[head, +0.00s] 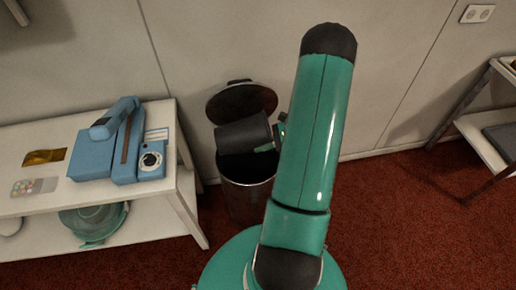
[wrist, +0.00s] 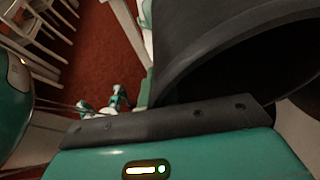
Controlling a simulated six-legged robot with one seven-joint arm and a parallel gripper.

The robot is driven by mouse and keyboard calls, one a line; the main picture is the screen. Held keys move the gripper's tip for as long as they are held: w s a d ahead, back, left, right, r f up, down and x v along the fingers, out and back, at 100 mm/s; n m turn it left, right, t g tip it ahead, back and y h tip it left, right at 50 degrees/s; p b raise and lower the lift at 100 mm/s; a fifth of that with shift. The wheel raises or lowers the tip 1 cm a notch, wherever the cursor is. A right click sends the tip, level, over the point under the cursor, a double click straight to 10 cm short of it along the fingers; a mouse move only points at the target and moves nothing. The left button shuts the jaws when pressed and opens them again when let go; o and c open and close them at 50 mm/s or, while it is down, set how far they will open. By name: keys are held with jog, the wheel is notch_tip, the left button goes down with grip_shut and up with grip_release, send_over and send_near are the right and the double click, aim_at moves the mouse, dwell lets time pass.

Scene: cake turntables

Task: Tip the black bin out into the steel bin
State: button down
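The black bin (head: 243,134) is tipped nearly onto its side above the steel bin (head: 246,192) in the head view. My gripper (head: 272,140) is at its right end, partly hidden behind my arm. In the wrist view the black bin (wrist: 215,40) fills the upper right, its wall against the dark pad of my gripper (wrist: 165,122). Its dark mouth shows at the right; I cannot tell whether anything is inside. The steel bin stands on the floor with its round lid (head: 241,102) raised against the wall. Its inside is mostly hidden by the black bin.
A white table (head: 120,215) with a blue appliance (head: 115,145) stands close on the left. A shelf rack (head: 480,130) stands at the right. The wall is just behind the steel bin. Red carpet (head: 400,230) is clear at the right.

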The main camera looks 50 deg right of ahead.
aim_at(251, 144)
jog(key=r+h, duration=0.1)
jog(key=r+g+h, duration=0.1)
jog(key=w+a+r+g, duration=0.1)
jog(key=shift+a+r+h, duration=0.1)
jog(key=shift+r+h, duration=0.25)
jog(key=shift+h, duration=0.05)
jog(key=r+h, duration=0.1)
jog(key=a+r+g+h, duration=0.1)
jog(key=r+g, duration=0.1)
jog(key=shift+w+a+r+h, duration=0.1)
jog(key=shift+w+a+h, duration=0.05)
jog(key=shift+w+h, duration=0.25)
jog(key=g+h, duration=0.1)
jog(key=h, duration=0.1)
jog(key=r+g+h, duration=0.1)
jog(key=g+h, duration=0.1)
jog(key=shift+w+a+n, duration=0.15)
jog(key=shift+n, duration=0.15)
jog(key=shift+r+g+h, duration=0.15)
jog(key=shift+g+h, duration=0.15)
jog(key=shift+h, duration=0.2)
